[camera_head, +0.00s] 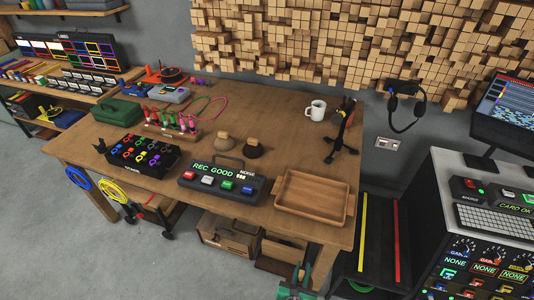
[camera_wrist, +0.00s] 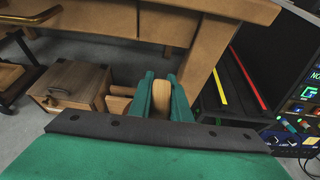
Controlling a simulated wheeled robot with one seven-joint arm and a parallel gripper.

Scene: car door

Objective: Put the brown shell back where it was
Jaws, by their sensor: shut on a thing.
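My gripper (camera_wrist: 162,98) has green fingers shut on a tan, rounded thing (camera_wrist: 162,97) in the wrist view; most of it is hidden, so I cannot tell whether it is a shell. In the head view my gripper (camera_head: 298,282) is low at the bottom edge, in front of and below the table. Two small knobbed, shell-like things stand side by side mid-table: a lighter tan one (camera_head: 222,142) and a dark brown one (camera_head: 253,148).
The wooden table (camera_head: 220,235) also bears an empty wooden tray (camera_head: 315,198), a REC GOOD button box (camera_head: 222,183), a white mug (camera_head: 316,110) and a black stand (camera_head: 345,130). Wooden boxes (camera_head: 228,232) are below. A control console (camera_head: 470,220) stands right.

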